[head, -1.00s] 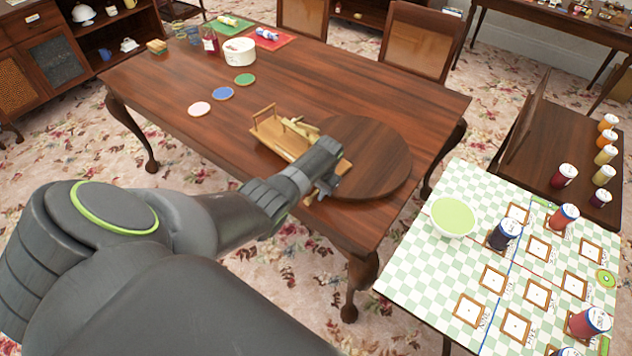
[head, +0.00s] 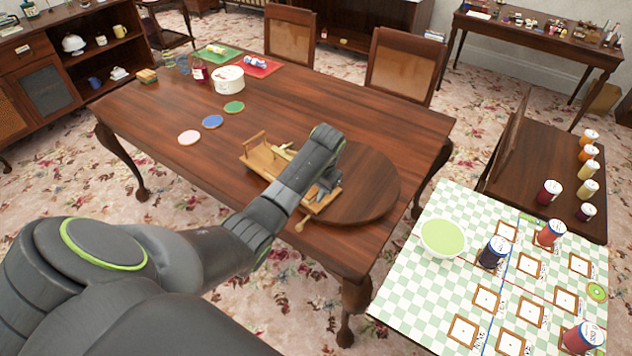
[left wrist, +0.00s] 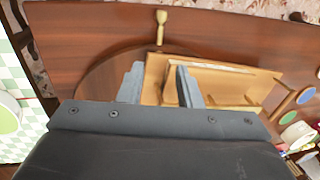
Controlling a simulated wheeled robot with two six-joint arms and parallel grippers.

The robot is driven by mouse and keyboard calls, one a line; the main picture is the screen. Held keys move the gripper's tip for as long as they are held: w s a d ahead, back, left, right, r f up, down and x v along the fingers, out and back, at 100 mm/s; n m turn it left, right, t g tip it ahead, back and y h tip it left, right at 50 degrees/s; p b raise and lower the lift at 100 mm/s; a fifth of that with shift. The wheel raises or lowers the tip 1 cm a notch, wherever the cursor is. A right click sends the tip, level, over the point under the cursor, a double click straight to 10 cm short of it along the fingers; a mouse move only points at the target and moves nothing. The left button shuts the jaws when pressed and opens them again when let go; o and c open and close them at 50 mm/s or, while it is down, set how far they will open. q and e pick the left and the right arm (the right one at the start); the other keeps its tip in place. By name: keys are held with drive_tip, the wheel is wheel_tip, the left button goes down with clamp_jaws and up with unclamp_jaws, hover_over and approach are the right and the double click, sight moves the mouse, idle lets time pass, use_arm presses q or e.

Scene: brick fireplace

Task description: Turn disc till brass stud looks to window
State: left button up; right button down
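The disc (head: 364,192) is a round dark wooden plate at the right end of the brown table (head: 170,105). Its left side is partly hidden by my arm and a pale wooden piece. I cannot make out a brass stud on it, and no window shows. My left gripper (head: 326,190) is at the disc's left side, over the pale wooden piece (head: 263,160). In the left wrist view the fingers (left wrist: 160,86) are apart, with the wooden piece (left wrist: 225,82) beyond them and the disc (left wrist: 100,75) behind. I cannot tell whether they touch anything. My right gripper is out of view.
A wooden knob (head: 300,224) sticks out at the table's front edge. Three coasters, including a blue one (head: 212,121), and a white pot (head: 229,79) stand farther left. A checked table (head: 400,285) with a green bowl (head: 443,237) and cans stands at right.

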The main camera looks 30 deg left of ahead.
use_arm(q)
drive_tip(key=shift+d+r, duration=0.2)
drive_tip(key=shift+r, duration=0.75)
drive_tip(key=shift+d+r, duration=0.15)
drive_tip(key=shift+r, duration=0.75)
